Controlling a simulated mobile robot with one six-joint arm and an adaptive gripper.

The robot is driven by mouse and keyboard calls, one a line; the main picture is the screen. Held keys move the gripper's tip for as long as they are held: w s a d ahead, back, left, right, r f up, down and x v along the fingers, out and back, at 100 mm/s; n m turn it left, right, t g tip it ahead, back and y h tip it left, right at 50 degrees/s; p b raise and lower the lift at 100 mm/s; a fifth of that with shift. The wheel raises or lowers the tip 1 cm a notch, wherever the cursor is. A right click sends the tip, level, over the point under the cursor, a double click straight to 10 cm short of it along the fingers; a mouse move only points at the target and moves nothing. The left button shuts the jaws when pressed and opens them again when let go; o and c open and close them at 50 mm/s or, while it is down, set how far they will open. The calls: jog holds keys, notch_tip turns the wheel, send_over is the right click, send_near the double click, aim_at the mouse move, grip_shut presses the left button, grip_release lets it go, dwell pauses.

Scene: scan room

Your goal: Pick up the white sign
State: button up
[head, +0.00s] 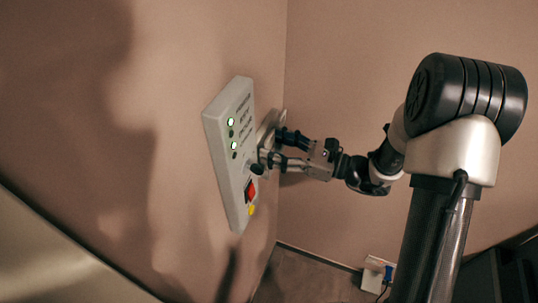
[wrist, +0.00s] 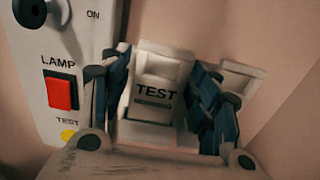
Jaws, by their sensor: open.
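The white sign (wrist: 158,68), marked "TEST", shows upright in the wrist view, close to the pinkish wall. My gripper (wrist: 162,92) is open, with one blue-padded finger on each side of the sign. I cannot tell whether either finger touches it. The sign's lower part is hidden by the gripper body. In the head view my gripper (head: 275,148) reaches the wall just right of the control panel, and a pale piece (head: 268,128) shows beside the fingers, partly covered by the panel.
A grey control panel (head: 227,165) with green lights, a red switch and a yellow button stands on the wall, close to the left of my fingers. A pale plate (wrist: 240,78) shows behind the right finger. A white wall box (head: 374,274) sits low at right.

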jog(key=shift+a, duration=0.1)
jog(key=shift+c, duration=0.6)
jog(key=c, duration=0.5)
jog(key=shift+c, duration=0.2)
